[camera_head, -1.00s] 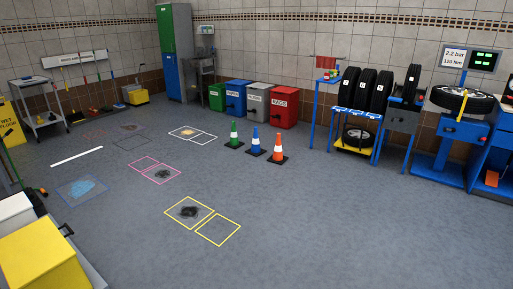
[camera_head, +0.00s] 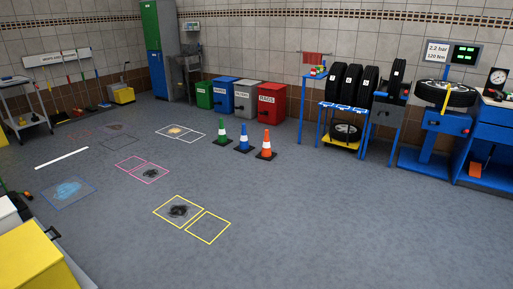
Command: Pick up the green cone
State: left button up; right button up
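The green cone (camera_head: 222,133) stands upright on the grey floor, with a white band and a dark base. It is the leftmost of three cones, beside a blue cone (camera_head: 244,139) and an orange cone (camera_head: 266,147). Nothing covers it. Neither of my grippers shows in the head view.
Green, blue, grey and red bins (camera_head: 271,104) stand along the back wall behind the cones. A tyre rack (camera_head: 342,135) and blue machines are at the right. A yellow box (camera_head: 36,262) is at near left. Dark stains lie in floor outlines (camera_head: 208,227).

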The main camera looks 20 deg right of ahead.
aim_at(222, 140)
jog(key=z, duration=0.2)
jog(key=i, duration=6.6)
jog(key=i+z, duration=0.25)
jog(key=i, duration=0.55)
jog(key=i+j+z, duration=0.2)
jog(key=i, duration=0.55)
jog(key=l, duration=0.1)
